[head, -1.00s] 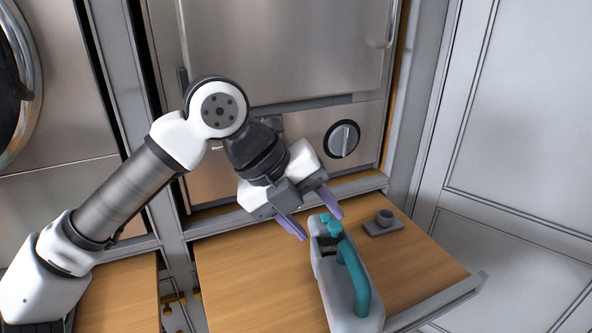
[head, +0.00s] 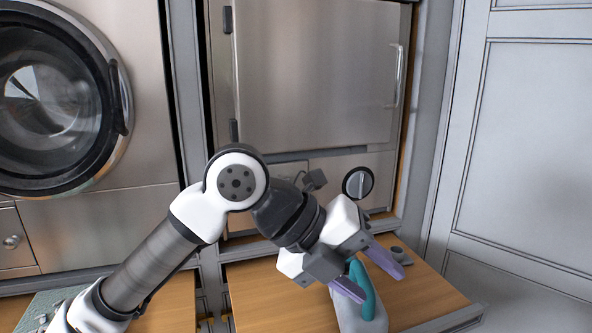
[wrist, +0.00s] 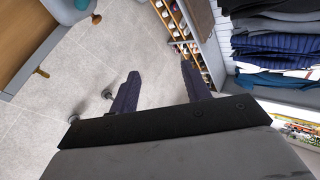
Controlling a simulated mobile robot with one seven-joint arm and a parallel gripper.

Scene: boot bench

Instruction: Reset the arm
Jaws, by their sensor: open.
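My gripper (head: 374,274) is open, its two purple fingers apart with nothing between them. In the head view it is in front of a grey and teal bottle-like thing (head: 358,315) on the wooden pull-out shelf (head: 275,300), and hides its upper part. I cannot tell how far apart they are. In the wrist view the open fingers of my gripper (wrist: 160,85) point over a pale tiled floor (wrist: 75,85).
A small grey piece (head: 401,256) lies at the shelf's back right. Behind are a steel door (head: 315,75), a knob (head: 357,183) and a round glass door (head: 50,100). The wrist view shows folded dark clothes (wrist: 280,45) and a shoe rack (wrist: 185,35).

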